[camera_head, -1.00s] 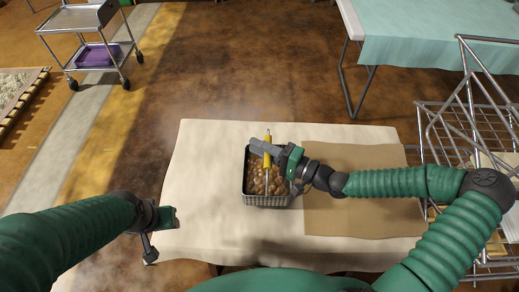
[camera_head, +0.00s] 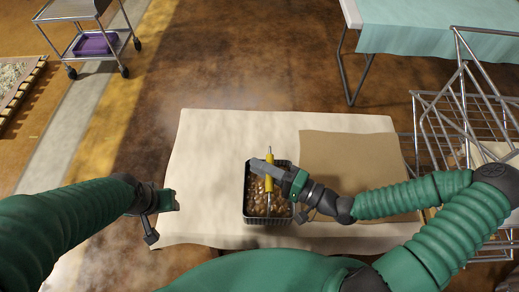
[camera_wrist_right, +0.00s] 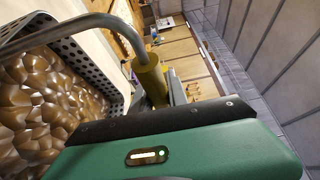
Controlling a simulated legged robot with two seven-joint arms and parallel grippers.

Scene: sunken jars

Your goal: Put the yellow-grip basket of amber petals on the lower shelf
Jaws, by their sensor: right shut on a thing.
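A dark basket (camera_head: 282,218) of amber-brown petals stands on the cloth-covered table below my right gripper. Its handle has a yellow grip (camera_head: 269,181). My right gripper (camera_head: 266,170) is shut on the yellow grip. In the right wrist view the yellow grip (camera_wrist_right: 150,80) sits at the jaws, with the petals (camera_wrist_right: 40,105) and perforated basket wall (camera_wrist_right: 85,65) to the left. My left gripper (camera_head: 170,200) is empty and apart from the basket, over the table's left edge; its jaws look spread. A wire shelf rack (camera_head: 440,125) stands at the right; its lower part is partly hidden by my right arm.
The table's pale cloth (camera_head: 215,150) is bare left of the basket. A brown mat (camera_head: 350,155) lies to its right. A teal-topped table (camera_head: 440,35) stands at the back right, and a wheeled cart (camera_head: 95,40) with a purple tray at the back left.

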